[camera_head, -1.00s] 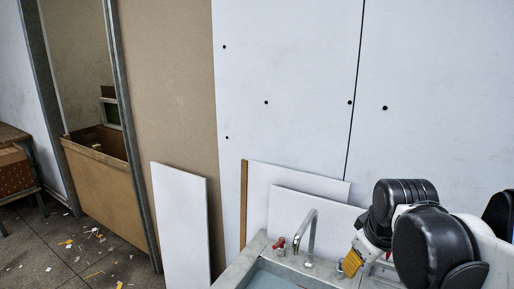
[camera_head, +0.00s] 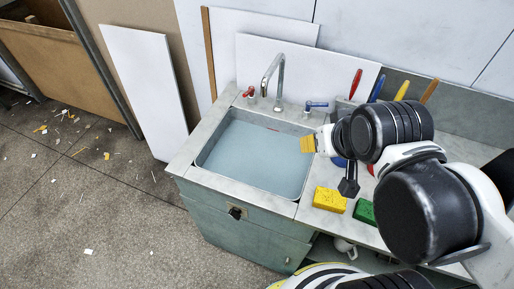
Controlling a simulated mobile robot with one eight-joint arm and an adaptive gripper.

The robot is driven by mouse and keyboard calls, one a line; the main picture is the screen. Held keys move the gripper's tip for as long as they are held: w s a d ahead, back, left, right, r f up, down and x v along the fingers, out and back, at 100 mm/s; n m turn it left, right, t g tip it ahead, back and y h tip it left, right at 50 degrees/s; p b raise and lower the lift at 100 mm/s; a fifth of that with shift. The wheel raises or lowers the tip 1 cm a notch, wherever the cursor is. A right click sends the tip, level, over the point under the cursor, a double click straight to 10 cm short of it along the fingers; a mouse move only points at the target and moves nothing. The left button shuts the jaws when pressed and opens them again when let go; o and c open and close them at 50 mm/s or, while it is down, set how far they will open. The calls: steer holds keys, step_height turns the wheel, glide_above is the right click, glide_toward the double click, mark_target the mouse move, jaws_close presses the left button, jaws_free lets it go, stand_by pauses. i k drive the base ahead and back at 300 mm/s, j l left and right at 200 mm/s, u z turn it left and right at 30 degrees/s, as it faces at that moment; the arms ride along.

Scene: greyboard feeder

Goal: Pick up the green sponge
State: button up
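The green sponge (camera_head: 363,211) lies on the grey counter to the right of the sink, partly hidden behind my arm. A yellow sponge (camera_head: 330,200) lies just to its left.
The sink (camera_head: 252,158) holds bluish water, with a tap (camera_head: 272,75), a red handle (camera_head: 249,92) and a blue handle (camera_head: 316,105) behind. Coloured-handled utensils (camera_head: 377,88) stand at the back right. White boards lean behind. Floor at left is open, with scattered scraps.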

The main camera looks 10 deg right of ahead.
mark_target(364, 212)
steer(key=z, duration=1.1)
steer(key=k+u, duration=0.15)
steer(key=u, duration=0.2)
steer(key=k+j+u, duration=0.1)
steer(key=u, duration=0.3)
steer(key=j+u, duration=0.2)
steer(key=u, duration=0.15)
steer(key=z, duration=1.3)
steer(key=k+l, duration=0.05)
